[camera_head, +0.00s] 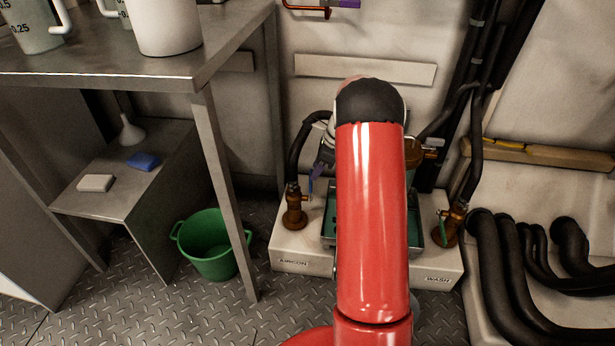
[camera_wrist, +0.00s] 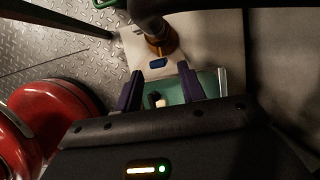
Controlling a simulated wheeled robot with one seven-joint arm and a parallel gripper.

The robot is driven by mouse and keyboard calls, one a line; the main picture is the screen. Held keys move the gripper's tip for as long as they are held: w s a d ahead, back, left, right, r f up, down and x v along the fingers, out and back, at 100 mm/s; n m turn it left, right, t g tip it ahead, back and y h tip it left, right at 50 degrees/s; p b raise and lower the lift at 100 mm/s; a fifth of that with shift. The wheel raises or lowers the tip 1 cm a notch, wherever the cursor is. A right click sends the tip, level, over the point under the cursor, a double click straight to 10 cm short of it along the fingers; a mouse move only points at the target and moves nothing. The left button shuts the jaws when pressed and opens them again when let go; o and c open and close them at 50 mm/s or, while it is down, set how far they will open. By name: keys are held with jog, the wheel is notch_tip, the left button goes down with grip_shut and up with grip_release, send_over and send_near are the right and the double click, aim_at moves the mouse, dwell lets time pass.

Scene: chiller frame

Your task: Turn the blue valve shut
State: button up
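The blue valve handle (camera_head: 311,186) is a small blue lever on the left brass valve (camera_head: 294,207), above the AIRCON label. In the head view it appears thin and roughly upright, partly hidden near my red arm. In the wrist view the blue handle (camera_wrist: 158,62) sits just beyond my fingertips, in line with the gap between them, with the brass valve (camera_wrist: 161,45) behind it. My gripper (camera_wrist: 159,74) is open, its two dark purple fingers apart with nothing held. I cannot tell how far the handle is from the fingertips. My arm mostly hides the gripper in the head view.
A right brass valve (camera_head: 446,232) with a green handle stands above the WASH label. A teal-lined tray (camera_head: 416,238) lies between the valves. A black hose (camera_head: 301,145) rises from the left valve. A green bucket (camera_head: 212,246) and metal table (camera_head: 205,85) stand left.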

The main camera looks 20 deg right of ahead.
aim_at(311, 187)
jog(key=x, duration=0.5)
jog(key=shift+f, duration=0.1)
grip_shut()
